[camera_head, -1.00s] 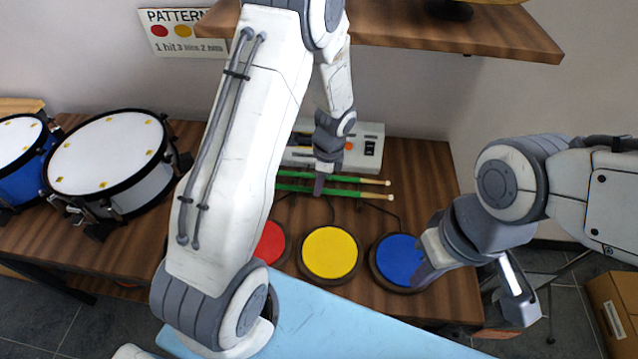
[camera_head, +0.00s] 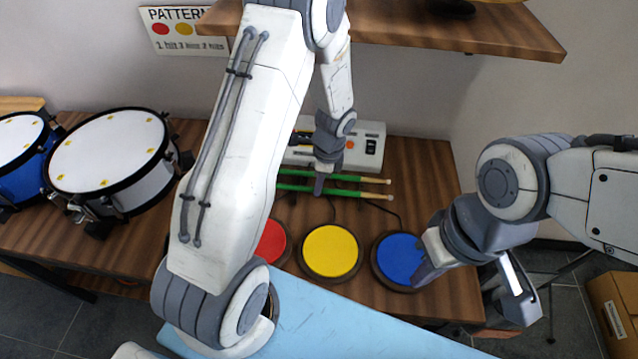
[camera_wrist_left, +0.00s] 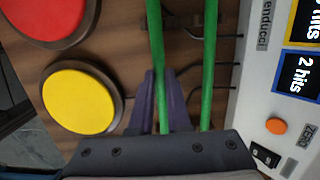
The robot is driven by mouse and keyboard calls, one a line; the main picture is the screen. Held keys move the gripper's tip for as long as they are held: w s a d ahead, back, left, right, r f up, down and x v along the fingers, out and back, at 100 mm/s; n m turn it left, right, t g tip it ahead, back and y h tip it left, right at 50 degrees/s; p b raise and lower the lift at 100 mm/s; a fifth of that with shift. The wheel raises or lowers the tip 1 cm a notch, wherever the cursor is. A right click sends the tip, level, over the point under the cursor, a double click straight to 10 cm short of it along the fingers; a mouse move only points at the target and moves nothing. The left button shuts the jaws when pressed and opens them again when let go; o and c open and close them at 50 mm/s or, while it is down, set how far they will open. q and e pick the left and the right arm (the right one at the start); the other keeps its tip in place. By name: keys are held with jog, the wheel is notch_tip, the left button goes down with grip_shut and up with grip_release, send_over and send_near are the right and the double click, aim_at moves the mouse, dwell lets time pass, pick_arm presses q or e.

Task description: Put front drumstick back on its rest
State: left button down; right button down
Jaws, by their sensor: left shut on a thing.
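The front drumstick (camera_head: 352,193) is a green stick with a pale tip, on the side nearer the coloured pads. My left gripper (camera_head: 319,187) is shut on its middle, low over the table. In the left wrist view, the purple-grey fingers (camera_wrist_left: 155,105) close around the front drumstick (camera_wrist_left: 156,45). The back drumstick (camera_wrist_left: 209,60) lies beside it, apart from the fingers; the two sticks are not quite parallel. A dark rest (camera_wrist_left: 184,22) shows by the sticks; I cannot tell whether the front drumstick touches it. My right gripper (camera_head: 475,283) is open and empty beside the blue pad.
Red (camera_head: 268,243), yellow (camera_head: 330,251) and blue (camera_head: 400,259) pads sit in front of the sticks. A white control box (camera_head: 368,147) stands behind them. A wooden shelf (camera_head: 470,32) hangs above. Drums (camera_head: 108,150) stand left.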

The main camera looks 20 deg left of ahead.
pick_arm(q)
jog(key=shift+f, duration=0.2)
jog(key=shift+f+b, duration=0.5)
jog(key=shift+f, duration=0.15)
jog(key=c, duration=0.8)
grip_release()
notch_tip(320, 180, up, 10)
jog(key=d+p, duration=0.1)
jog(key=shift+w+d+r, duration=0.15)
jog(key=shift+w+d, duration=0.05)
jog(key=shift+d, duration=0.1)
